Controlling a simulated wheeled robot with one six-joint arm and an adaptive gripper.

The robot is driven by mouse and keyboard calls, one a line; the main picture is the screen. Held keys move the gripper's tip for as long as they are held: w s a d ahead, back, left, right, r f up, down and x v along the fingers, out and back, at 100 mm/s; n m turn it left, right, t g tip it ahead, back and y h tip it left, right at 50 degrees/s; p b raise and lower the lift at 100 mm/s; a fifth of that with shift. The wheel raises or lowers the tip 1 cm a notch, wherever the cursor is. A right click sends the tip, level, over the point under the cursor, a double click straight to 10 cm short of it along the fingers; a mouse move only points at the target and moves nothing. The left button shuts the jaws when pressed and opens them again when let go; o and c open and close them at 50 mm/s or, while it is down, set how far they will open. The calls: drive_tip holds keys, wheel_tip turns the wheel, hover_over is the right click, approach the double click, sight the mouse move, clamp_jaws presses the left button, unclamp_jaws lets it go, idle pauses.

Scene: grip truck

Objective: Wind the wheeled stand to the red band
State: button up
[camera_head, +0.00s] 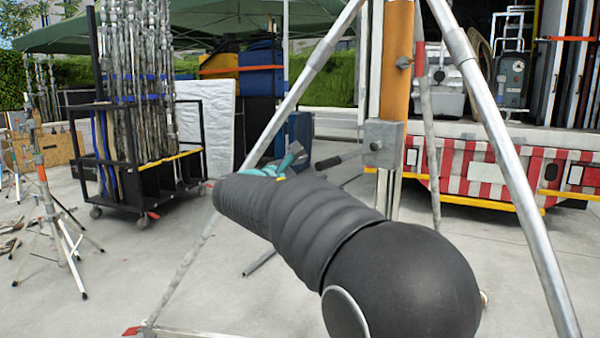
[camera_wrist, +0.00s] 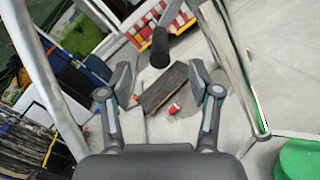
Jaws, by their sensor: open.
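The wheeled stand has an orange and silver column (camera_head: 397,60) with splayed silver legs. A grey crank box (camera_head: 384,143) is on the column, with a dark crank handle (camera_head: 338,159) pointing left. A red mark (camera_head: 411,157) shows beside the box, and a red sleeve (camera_head: 420,60) is on a thin rod; I cannot tell which is the red band. My gripper (camera_head: 291,160) is left of the handle, partly hidden by my arm. In the wrist view my gripper (camera_wrist: 159,72) is open and empty, with the dark handle grip (camera_wrist: 160,47) beyond the fingertips, between their lines.
A silver leg (camera_head: 515,165) rises close on the right, and another leg (camera_head: 290,100) crosses behind my arm. A black wheeled rack (camera_head: 140,180) stands at left near a tripod (camera_head: 55,215). A red-and-white striped truck (camera_head: 480,170) is behind. Open paving lies between.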

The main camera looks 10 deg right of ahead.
sight(326, 164)
drive_tip(key=shift+p+x, duration=0.45)
drive_tip(key=shift+x, duration=3.2)
